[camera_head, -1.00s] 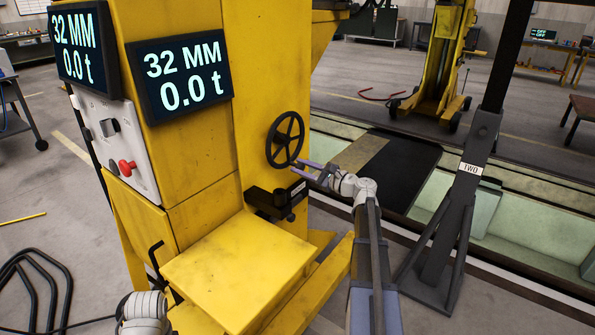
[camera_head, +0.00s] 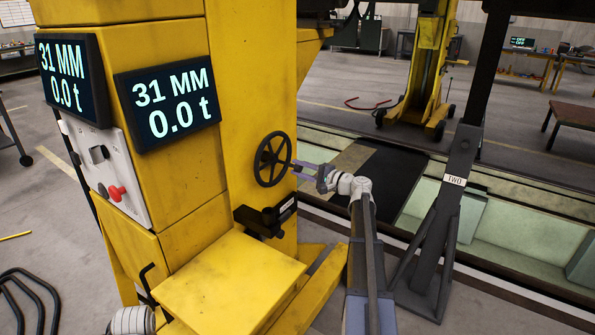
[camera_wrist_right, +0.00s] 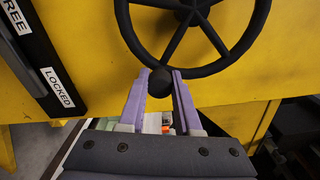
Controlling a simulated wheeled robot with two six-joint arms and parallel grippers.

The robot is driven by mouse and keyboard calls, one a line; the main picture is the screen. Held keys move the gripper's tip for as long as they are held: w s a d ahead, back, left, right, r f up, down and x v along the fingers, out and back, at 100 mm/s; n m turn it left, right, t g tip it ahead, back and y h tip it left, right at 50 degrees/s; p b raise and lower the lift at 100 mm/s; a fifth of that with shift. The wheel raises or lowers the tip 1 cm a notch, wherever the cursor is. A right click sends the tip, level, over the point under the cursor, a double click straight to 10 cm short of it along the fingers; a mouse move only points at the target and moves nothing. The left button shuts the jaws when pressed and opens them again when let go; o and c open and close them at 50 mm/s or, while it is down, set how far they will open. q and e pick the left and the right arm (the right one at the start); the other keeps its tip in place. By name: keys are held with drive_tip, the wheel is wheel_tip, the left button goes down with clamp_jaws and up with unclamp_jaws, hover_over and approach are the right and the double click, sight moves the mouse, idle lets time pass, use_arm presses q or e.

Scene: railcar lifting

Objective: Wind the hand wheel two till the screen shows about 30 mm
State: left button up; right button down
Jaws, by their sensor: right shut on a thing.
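The black spoked hand wheel (camera_head: 272,158) is on the yellow lifting jack (camera_head: 242,90). It also shows in the right wrist view (camera_wrist_right: 133,38). My right gripper (camera_head: 293,166) is at the wheel's right side in the head view. In the right wrist view, my right gripper (camera_wrist_right: 161,84) is shut on the wheel's dark round knob (camera_wrist_right: 159,83), between its purple fingers. The front screen (camera_head: 169,108) reads 31 MM and 0.0 t. The side screen (camera_head: 73,82) reads the same. My left gripper is out of view.
A dark stand labelled TWO (camera_head: 454,180) stands right of my right arm. A black bracket (camera_head: 266,217) is below the wheel. A plate with FREE and LOCKED labels (camera_wrist_right: 58,88) is left of the gripper. A red knob (camera_head: 117,192) is on the grey panel.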

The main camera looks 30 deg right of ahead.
drive_tip(key=shift+d+r+n, duration=0.15)
drive_tip(key=shift+r+n, duration=0.15)
drive_tip(key=shift+n, duration=0.1)
idle(0.3)
drive_tip(key=c, duration=0.6)
unclamp_jaws()
drive_tip(key=v, duration=0.7)
drive_tip(key=shift+s+d, duration=0.2)
drive_tip(key=shift+s, duration=0.1)
